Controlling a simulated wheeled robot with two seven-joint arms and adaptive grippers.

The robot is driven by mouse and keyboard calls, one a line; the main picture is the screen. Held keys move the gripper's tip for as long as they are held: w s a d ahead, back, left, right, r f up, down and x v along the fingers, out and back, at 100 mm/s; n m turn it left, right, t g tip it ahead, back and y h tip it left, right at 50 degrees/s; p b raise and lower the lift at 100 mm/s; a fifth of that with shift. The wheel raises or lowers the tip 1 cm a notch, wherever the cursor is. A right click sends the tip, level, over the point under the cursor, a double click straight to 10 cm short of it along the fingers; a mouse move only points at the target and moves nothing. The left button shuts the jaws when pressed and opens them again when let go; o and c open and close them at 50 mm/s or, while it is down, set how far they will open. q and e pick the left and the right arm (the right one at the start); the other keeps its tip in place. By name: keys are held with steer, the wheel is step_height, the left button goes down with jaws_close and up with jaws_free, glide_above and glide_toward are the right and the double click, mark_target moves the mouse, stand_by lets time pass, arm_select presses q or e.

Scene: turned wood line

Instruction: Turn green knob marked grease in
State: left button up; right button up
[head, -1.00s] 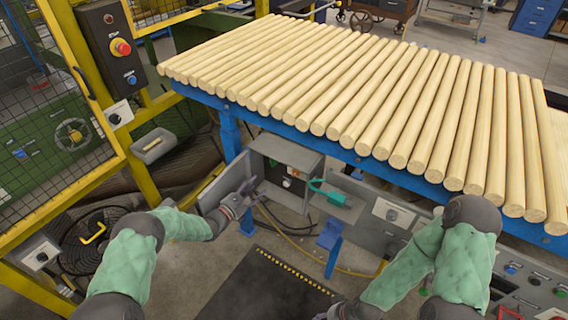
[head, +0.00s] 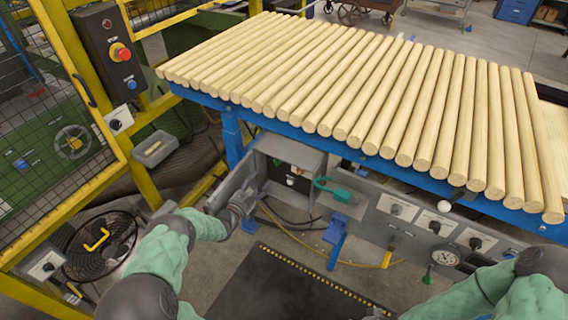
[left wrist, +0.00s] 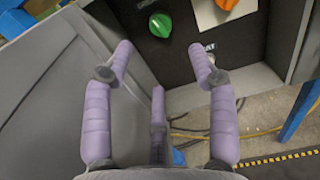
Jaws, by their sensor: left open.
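The green knob (left wrist: 160,25) is on the dark panel of an open grey box under the table. In the left wrist view it lies just beyond my spread fingers, apart from them. An orange knob (left wrist: 227,4) sits to its right, cut by the top edge. A white label piece is partly readable; I cannot read "grease in". My left gripper (left wrist: 162,62) is open and empty; in the head view it (head: 250,192) is beside the box's open door.
The open box door (head: 232,185) stands left of the box. A teal-handled part (head: 340,195) projects on its right. Wooden rods cover the blue table (head: 235,103) above. A yellow hose runs below. The dark floor mat (head: 270,280) is clear.

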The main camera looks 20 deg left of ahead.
mark_target(275, 162)
arm_select(q)
steer(key=w+b, duration=0.1)
steer(key=w, duration=0.2)
steer(key=w+b, duration=0.2)
steer(key=w, duration=0.1)
steer(key=w+b, duration=0.1)
steer(key=w, duration=0.3)
steer(key=shift+d+f+b, duration=0.1)
steer(key=shift+d+b, duration=0.2)
steer(key=shift+d, duration=0.1)
steer(key=shift+w, duration=0.4)
